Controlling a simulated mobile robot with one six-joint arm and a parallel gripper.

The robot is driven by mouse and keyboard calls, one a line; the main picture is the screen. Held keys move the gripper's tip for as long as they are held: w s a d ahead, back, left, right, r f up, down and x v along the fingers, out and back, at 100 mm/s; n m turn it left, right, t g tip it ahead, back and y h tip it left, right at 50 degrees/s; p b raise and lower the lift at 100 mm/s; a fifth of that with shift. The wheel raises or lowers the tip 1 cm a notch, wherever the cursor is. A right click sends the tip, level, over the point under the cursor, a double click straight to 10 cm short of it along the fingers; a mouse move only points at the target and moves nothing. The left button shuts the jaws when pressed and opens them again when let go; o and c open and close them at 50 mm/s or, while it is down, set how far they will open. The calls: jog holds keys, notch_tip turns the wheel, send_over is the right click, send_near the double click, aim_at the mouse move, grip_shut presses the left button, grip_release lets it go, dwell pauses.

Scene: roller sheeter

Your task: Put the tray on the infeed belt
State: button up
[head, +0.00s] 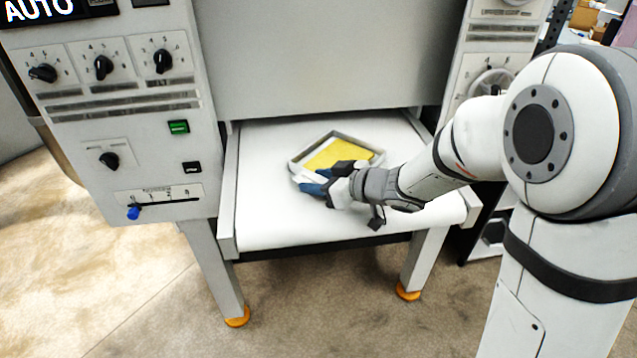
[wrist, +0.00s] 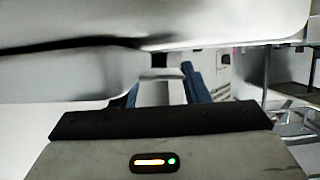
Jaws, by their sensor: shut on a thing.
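The tray (head: 372,146) is a shallow light-grey square frame with a yellow sheet (head: 345,152) inside. In the head view it is over the white infeed belt (head: 275,220), turned at an angle to the belt's edges. My gripper (head: 318,186), with blue fingers, is shut on the tray's near side. In the wrist view the blue fingers (wrist: 190,85) show beyond my gripper body, and a large pale surface fills the top. I cannot tell whether the tray's underside touches the belt.
The machine's panel (head: 120,110) with knobs and switches stands left of the belt. An upright cover (head: 325,60) closes off the space above the belt's far end. Side rails (head: 229,200) border the belt. Bare belt lies left of and in front of the tray.

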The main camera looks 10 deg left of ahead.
jog(key=o, duration=1.3)
jog(key=shift+f, duration=0.1)
jog(key=p+v, duration=0.1)
jog(key=v, duration=1.1)
jog(key=shift+s+d, duration=0.1)
jog(key=shift+s, duration=0.05)
jog(key=w+d+r+m+t+h, duration=0.1)
jog(key=w+d+m+t+h, duration=0.15)
jog(key=d+m+h, duration=0.5)
jog(key=w+d+r+m+t+h, duration=0.15)
jog(key=d+t+h, duration=0.25)
jog(key=d, duration=0.6)
jog(key=s+f+m+g, duration=0.1)
jog(key=s+g, duration=0.2)
jog(key=s, duration=0.3)
jog(key=s+f+m+g, duration=0.1)
jog(key=s+m+g, duration=0.1)
jog(key=s, duration=0.4)
jog(key=s+d+f+m+g+h, duration=0.1)
jog(key=s+g, duration=0.3)
jog(key=s, duration=0.3)
jog(key=shift+s+d+f+m, duration=0.15)
jog(key=shift+m, duration=0.15)
